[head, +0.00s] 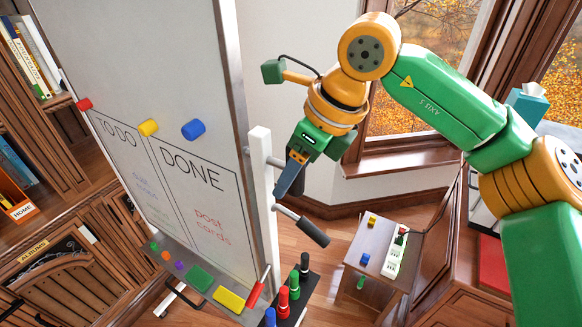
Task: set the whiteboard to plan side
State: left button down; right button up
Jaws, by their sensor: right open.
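The whiteboard (150,60) stands tilted in view at the left, in a metal frame on a white post (262,190). The face towards me has a "TO DO" and a "DONE" column with faint writing. A lever with a dark grip (313,232) sticks out from the post to the lower right. My right gripper (290,180) is open and points down, just right of the post and above the lever, seemingly apart from it. Its fingers show nearly edge-on, with nothing visible between them. The board's other face is hidden. My left gripper is out of view.
Red, yellow and blue magnets (194,129) sit on the board. Its lower ledge holds an eraser (200,278) and small magnets. Markers (294,285) stand in a dark holder below the post. A small wooden table (375,245) stands to the right. Shelves and a cabinet fill the left.

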jog(key=shift+w+a+f, duration=0.2)
jog(key=shift+w+a, duration=0.05)
jog(key=shift+a, duration=0.25)
jog(key=shift+s+d, duration=0.1)
grip_shut()
dwell(0.9)
